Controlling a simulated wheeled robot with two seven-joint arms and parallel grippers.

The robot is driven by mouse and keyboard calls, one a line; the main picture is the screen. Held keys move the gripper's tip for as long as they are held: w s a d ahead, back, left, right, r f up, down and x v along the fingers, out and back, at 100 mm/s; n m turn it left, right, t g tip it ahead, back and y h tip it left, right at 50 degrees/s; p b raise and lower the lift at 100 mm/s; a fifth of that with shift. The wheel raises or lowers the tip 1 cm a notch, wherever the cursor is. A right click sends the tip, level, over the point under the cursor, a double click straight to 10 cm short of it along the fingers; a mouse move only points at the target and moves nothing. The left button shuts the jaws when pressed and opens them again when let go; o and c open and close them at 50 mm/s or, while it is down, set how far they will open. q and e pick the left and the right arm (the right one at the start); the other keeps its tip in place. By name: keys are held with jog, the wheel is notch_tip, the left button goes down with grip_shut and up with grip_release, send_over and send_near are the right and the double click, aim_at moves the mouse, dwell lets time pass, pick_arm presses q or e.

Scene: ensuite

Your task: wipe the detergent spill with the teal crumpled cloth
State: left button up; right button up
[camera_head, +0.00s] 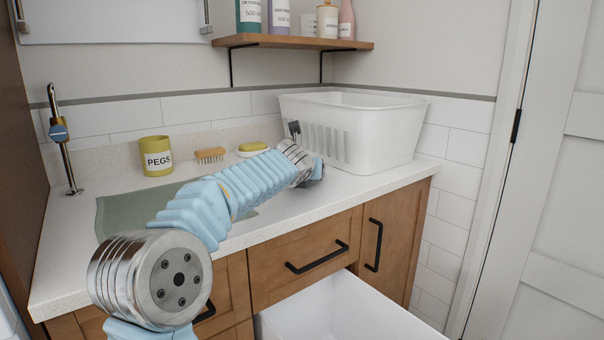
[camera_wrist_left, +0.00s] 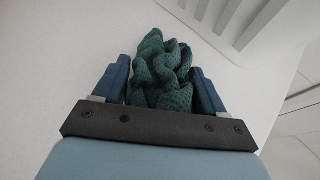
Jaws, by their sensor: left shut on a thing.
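The teal crumpled cloth (camera_wrist_left: 165,75) is between the two blue fingers of my left gripper (camera_wrist_left: 159,66) in the left wrist view. The gripper is shut on it, and the folds bulge out past the fingertips over a white surface. In the head view my left arm reaches across the counter, and its gripper (camera_head: 308,158) is just in front of the white basket. The cloth is hidden there behind the arm and gripper. I cannot make out a detergent spill in either view; my arm covers part of the counter. My right gripper is not in view.
A white slotted basket (camera_head: 375,130) stands at the counter's back right. A yellow pegs pot (camera_head: 156,156), brush (camera_head: 209,155) and yellow soap (camera_head: 252,147) line the back. A grey-green rectangular area (camera_head: 125,213) lies near the tap (camera_head: 62,140). A drawer (camera_head: 340,315) is open below.

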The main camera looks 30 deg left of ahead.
pick_arm(q)
jog(key=shift+s+a+f, duration=0.1)
jog(key=shift+s+a, duration=0.35)
jog(key=shift+s, duration=0.65)
jog(key=shift+s+a+r, duration=0.1)
jog(key=shift+s+a, duration=0.35)
jog(key=shift+s, duration=0.6)
jog(key=shift+s+a+f, duration=0.1)
jog(key=shift+s+a, duration=0.35)
jog(key=shift+s, duration=0.75)
jog(key=shift+p, duration=0.3)
jog(key=shift+w+d+r+p, duration=0.1)
jog(key=shift+w+d+p, duration=0.25)
jog(key=shift+w, duration=0.4)
jog(key=shift+w+d+r+p, duration=0.1)
jog(key=shift+w+d+p, duration=0.15)
jog(key=shift+w, duration=0.5)
jog(key=shift+w+d+f, duration=0.1)
jog(key=shift+w+d, duration=0.15)
jog(key=shift+w, duration=0.4)
jog(key=shift+w+d, duration=0.25)
jog(key=shift+w, duration=0.35)
jog(key=shift+w+d+f, duration=0.1)
jog(key=shift+w+d, duration=0.15)
jog(key=shift+w, duration=0.4)
jog(key=shift+r, duration=0.15)
jog(key=shift+r, duration=2.9)
